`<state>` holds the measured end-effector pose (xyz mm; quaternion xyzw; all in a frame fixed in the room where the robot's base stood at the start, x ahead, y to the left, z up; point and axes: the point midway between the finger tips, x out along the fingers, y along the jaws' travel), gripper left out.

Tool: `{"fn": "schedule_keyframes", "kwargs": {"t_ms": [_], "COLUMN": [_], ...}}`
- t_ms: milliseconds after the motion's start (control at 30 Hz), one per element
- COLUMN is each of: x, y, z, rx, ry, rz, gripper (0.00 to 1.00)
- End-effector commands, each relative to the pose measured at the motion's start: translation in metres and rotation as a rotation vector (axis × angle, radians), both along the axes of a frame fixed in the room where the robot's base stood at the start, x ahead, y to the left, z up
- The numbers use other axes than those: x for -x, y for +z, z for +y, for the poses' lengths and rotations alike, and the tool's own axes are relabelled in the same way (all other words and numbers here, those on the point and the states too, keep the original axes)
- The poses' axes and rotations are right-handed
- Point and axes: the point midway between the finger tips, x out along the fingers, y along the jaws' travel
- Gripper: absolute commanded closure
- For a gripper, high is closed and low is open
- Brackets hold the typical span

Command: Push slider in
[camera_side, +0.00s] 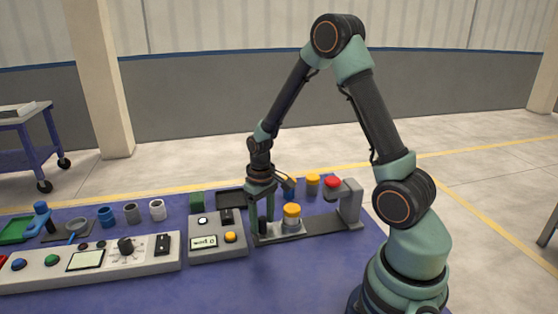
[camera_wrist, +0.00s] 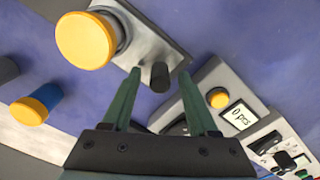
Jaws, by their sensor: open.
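A grey fixture (camera_side: 325,224) lies on the blue table, with a yellow-capped cylinder (camera_side: 292,212) standing on it. The cylinder's round yellow top also shows at the upper left of the wrist view (camera_wrist: 85,40). A short black peg (camera_wrist: 160,76), likely the slider's handle, stands at the near end of the fixture in the wrist view. My gripper (camera_wrist: 159,72) is open, with its green fingers to either side of the peg in that view; I cannot tell whether they touch it. In the side view my gripper (camera_side: 263,216) points down at the fixture's left end and hides the peg.
A grey box with a display and yellow button (camera_side: 231,237) stands just left of the fixture. A long control panel (camera_side: 90,262) lies further left. The fixture's raised right end (camera_side: 350,203) stands by a red-topped part (camera_side: 333,182). Yellow-capped and blue pieces stand behind.

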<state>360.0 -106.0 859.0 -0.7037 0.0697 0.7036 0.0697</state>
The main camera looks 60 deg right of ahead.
Motion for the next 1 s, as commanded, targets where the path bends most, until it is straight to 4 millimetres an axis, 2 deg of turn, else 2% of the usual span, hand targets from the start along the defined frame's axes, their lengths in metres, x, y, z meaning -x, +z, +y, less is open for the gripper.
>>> {"fn": "schedule_keyframes", "kwargs": {"t_ms": [67, 200, 233, 1000], "x": [-0.0001, -0.0001, 0.0, -0.0001], "y": [0.0002, 0.0004, 0.0004, 0.0009], "z": [0.0, 0.0, 0.0, 0.0], "rx": [0.0, 0.0, 0.0, 0.0], "ry": [0.0, 0.0, 0.0, 0.0], "rz": [0.0, 0.0, 0.0, 0.0], "gripper": [0.44, 0.98, 1.0, 1.0]}}
